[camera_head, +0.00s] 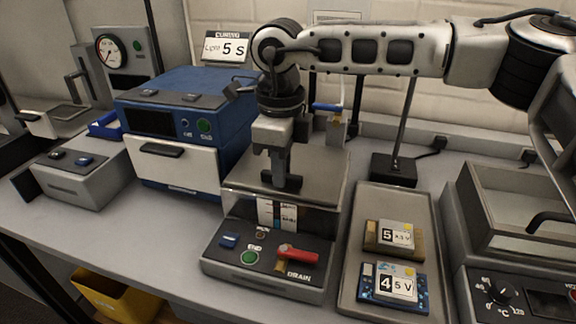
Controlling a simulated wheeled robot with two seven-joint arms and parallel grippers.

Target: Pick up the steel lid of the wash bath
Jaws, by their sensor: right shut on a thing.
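The wash bath (228,262) stands in the middle of the bench, with a green END button and a red DRAIN lever on its sloping front. Its steel lid (325,172) is a flat grey plate over the bath's top. My right gripper (280,178) comes down from above and is shut on the lid's dark handle, which the fingers partly hide. A dark band with a label shows below the lid's front edge; I cannot tell whether the lid is clear of the bath. My left gripper is not in view.
A blue curing oven (215,105) stands to the left. A grey tray (350,275) with two labelled boards lies to the right, beside a heated bath (480,245). A thin post on a black base (393,170) stands behind the tray. A yellow bin (115,295) is below the bench.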

